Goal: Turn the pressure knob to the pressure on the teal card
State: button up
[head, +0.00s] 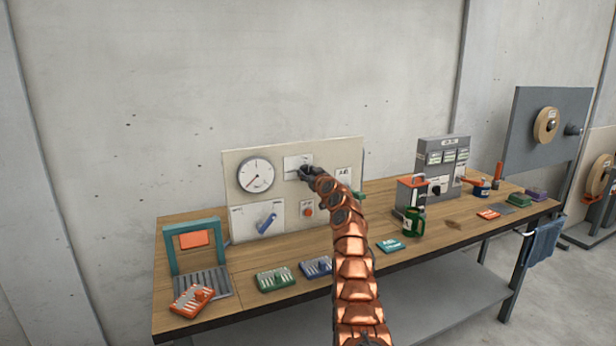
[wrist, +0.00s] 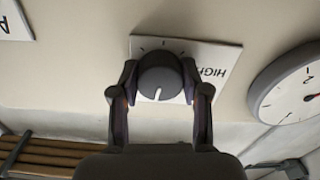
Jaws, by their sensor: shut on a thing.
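The pressure knob (wrist: 158,76) is a dark grey round knob with a white pointer line, on a white plate (wrist: 215,58) reading "HIGH". In the wrist view, the fingers of my gripper (wrist: 158,95) are on both sides of it, shut on it. In the head view, my gripper (head: 306,172) is at the cream panel's upper middle and hides the knob. The round pressure gauge (head: 256,175) is left of it; its red needle points lower left. Part of the gauge also shows in the wrist view (wrist: 290,90). The teal card (head: 390,245) lies on the bench; its writing is too small to read.
A blue lever (head: 266,222) and an orange button (head: 308,211) sit lower on the panel (head: 290,152). A green mug (head: 413,227) and a grey control box (head: 443,160) stand to the right. Blocks and a teal frame (head: 170,250) occupy the bench's left.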

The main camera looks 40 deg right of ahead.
jog(key=m+b, duration=0.1)
jog(key=m, duration=0.1)
jog(key=shift+f+m+b, duration=0.25)
jog(key=shift+m+b, duration=0.05)
jog(key=shift+b, duration=0.1)
jog(key=m+b, duration=0.1)
jog(key=m, duration=0.2)
jog(key=shift+a+m+b, duration=0.1)
jog(key=shift+m+b, duration=0.2)
jog(key=shift+b, duration=0.1)
jog(key=m, duration=0.2)
jog(key=shift+r+m+b, duration=0.2)
jog(key=shift+m+b, duration=0.1)
jog(key=shift+b, duration=0.1)
jog(key=shift+f+m, duration=0.1)
jog(key=shift+m, duration=1.7)
jog(key=o, duration=1.1)
jog(key=shift+o, duration=0.2)
